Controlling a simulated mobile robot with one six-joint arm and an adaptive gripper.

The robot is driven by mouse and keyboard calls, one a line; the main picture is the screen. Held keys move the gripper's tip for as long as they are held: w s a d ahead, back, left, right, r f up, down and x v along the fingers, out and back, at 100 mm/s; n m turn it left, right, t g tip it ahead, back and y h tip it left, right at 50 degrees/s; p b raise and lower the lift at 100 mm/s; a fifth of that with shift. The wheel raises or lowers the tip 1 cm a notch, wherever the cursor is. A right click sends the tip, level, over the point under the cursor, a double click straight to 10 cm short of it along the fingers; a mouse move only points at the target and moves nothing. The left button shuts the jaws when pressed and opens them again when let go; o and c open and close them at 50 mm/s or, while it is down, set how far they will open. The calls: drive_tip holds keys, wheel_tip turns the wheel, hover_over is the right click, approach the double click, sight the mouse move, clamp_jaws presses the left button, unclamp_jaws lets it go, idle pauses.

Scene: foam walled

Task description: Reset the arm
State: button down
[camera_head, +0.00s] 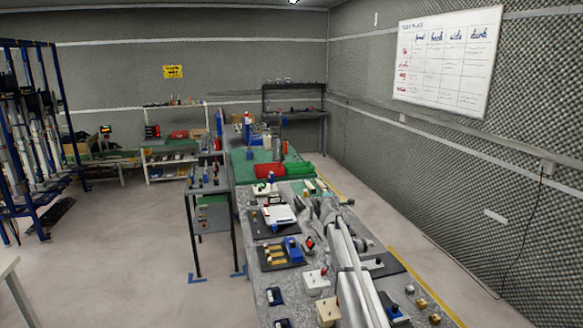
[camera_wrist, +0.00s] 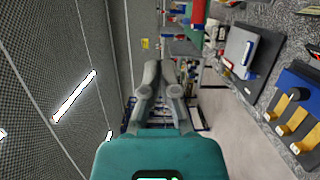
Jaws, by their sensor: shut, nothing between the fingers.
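My gripper (camera_wrist: 160,68) shows in the wrist view, its two grey fingers together and empty. In the camera_head view my grey arm reaches forward over the long workbench (camera_head: 251,274), with my gripper (camera_head: 328,208) at its far end, small and hard to make out. The wrist view is rolled sideways, with the bench along its right side and the lit ceiling at left. The gripper touches nothing that I can see.
A white device (camera_head: 279,215), blue device (camera_head: 292,249) and several small parts crowd the bench around my arm. A whiteboard (camera_head: 447,60) hangs on the right foam wall. Open floor (camera_head: 130,240) lies left of the bench.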

drive_tip(key=s+d+f+m+g+h, duration=0.2)
drive_tip(key=s+d+f+m+g, duration=0.15)
drive_tip(key=s, duration=0.55)
drive_tip(key=s+d+f+m+g+h, duration=0.15)
drive_tip(key=s+f+m, duration=0.3)
drive_tip(key=s, duration=0.45)
drive_tip(key=s+d+f+m+g+h, duration=0.1)
drive_tip(key=s+d+f+m+g, duration=0.3)
drive_tip(key=s, duration=0.4)
drive_tip(key=s+a+f+m+g+y, duration=0.2)
drive_tip(key=s+g, duration=0.1)
drive_tip(key=s, duration=0.7)
drive_tip(key=s+a+f+m+g+y, duration=0.1)
drive_tip(key=s+a+f+m+g, duration=0.15)
drive_tip(key=s, duration=0.75)
drive_tip(key=s+a+f+m+g+y, duration=0.2)
drive_tip(key=s+g, duration=0.1)
drive_tip(key=s, duration=0.8)
wheel_tip(320, 180, down, 14)
drive_tip(key=s+b, duration=0.1)
drive_tip(key=b, duration=1.3)
drive_tip(key=shift+s+d+f, duration=0.2)
drive_tip(key=shift+s+d, duration=0.2)
drive_tip(key=shift+h, duration=0.25)
